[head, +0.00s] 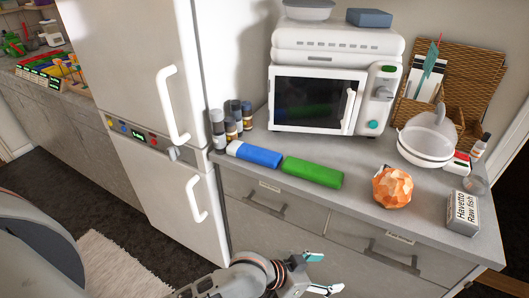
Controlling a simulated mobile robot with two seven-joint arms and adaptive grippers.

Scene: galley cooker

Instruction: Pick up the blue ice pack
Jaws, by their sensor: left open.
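A long blue block with a white left end (258,155), which looks like the blue ice pack, lies on the grey counter (345,197) close to its front edge. It is in front of the microwave and beside the fridge. My left gripper (325,273) is open and empty at the bottom of the head view, in front of the drawers. It is lower in the picture than the blue block and to its right, well apart from it. My right gripper is not in view.
A green block (312,171) lies just right of the blue one. Several small jars (232,122) stand behind its left end. The microwave (333,72) is behind; the fridge (145,75) is left. An orange faceted object (392,187) and a white box (463,213) stand right.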

